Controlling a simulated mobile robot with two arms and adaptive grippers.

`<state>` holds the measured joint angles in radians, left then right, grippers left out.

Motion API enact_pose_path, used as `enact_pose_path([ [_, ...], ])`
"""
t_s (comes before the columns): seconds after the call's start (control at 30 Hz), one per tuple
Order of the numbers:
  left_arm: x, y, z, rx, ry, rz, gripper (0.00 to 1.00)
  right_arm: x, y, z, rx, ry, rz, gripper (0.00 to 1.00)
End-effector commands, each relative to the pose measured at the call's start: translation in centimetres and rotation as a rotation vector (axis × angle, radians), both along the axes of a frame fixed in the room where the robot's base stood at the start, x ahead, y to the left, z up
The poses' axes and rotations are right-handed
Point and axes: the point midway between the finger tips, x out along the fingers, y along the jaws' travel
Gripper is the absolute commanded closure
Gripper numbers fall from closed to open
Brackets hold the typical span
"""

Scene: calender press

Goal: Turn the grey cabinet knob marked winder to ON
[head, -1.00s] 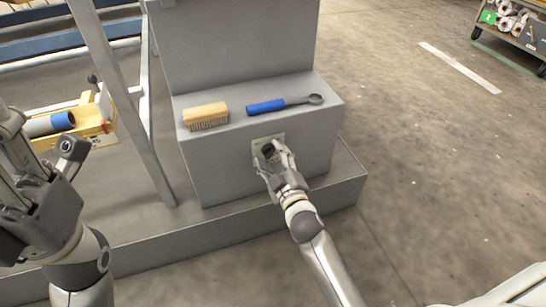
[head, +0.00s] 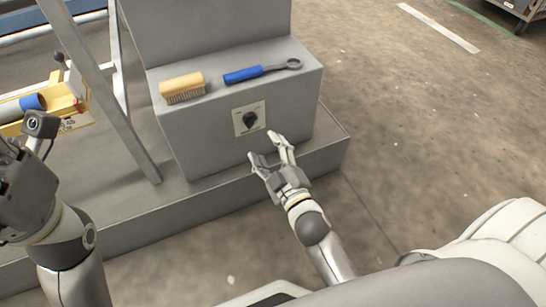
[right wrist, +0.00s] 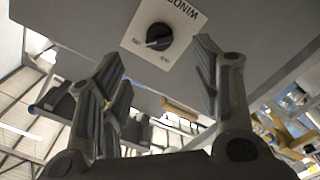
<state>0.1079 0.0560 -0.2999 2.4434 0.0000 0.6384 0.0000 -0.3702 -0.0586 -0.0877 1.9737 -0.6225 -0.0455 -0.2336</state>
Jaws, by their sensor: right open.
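The black knob (head: 250,119) sits on a pale square plate (head: 238,127) on the front of the grey cabinet (head: 205,135). In the right wrist view the knob (right wrist: 159,37) is near the top, and part of the word "WINDER" shows upside down on its plate. The small position marks are too small to read surely. My right gripper (head: 270,149) is open and empty, below and in front of the knob, apart from it. In the right wrist view the knob lies beyond the gap between the fingers (right wrist: 160,62). My left gripper (head: 18,180) is at the left edge, its fingers unclear.
A wooden brush (head: 182,88) and a blue-handled wrench (head: 258,72) lie on the cabinet ledge above the knob. A grey frame post (head: 105,95) and a yellow fixture (head: 68,102) stand to the left.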

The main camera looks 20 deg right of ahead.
Motion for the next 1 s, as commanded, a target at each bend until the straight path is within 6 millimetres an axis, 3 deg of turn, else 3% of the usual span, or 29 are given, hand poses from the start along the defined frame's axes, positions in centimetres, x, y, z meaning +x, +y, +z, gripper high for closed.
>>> enact_pose_path([
  [0.1,0.0,0.0,0.0,0.000,0.000,0.000,0.60,-1.5,-0.1,0.0,0.001,0.001,-0.001,0.43],
  [0.3,0.0,0.0,0.0,0.000,0.000,0.000,0.60,-2.5,-0.1,0.0,0.001,0.001,-0.001,0.43],
  [0.83,0.0,0.0,0.0,0.000,-0.001,0.000,0.60,-2.6,-0.1,0.0,0.000,-0.001,-0.001,0.43],
  [0.93,0.1,0.0,0.0,0.001,0.006,-0.001,0.60,-2.5,0.2,1.1,0.015,-0.024,0.012,0.43],
  [1.0,0.2,0.0,0.0,0.001,0.019,-0.001,0.60,-2.5,0.9,3.3,0.047,-0.075,0.040,0.43],
])
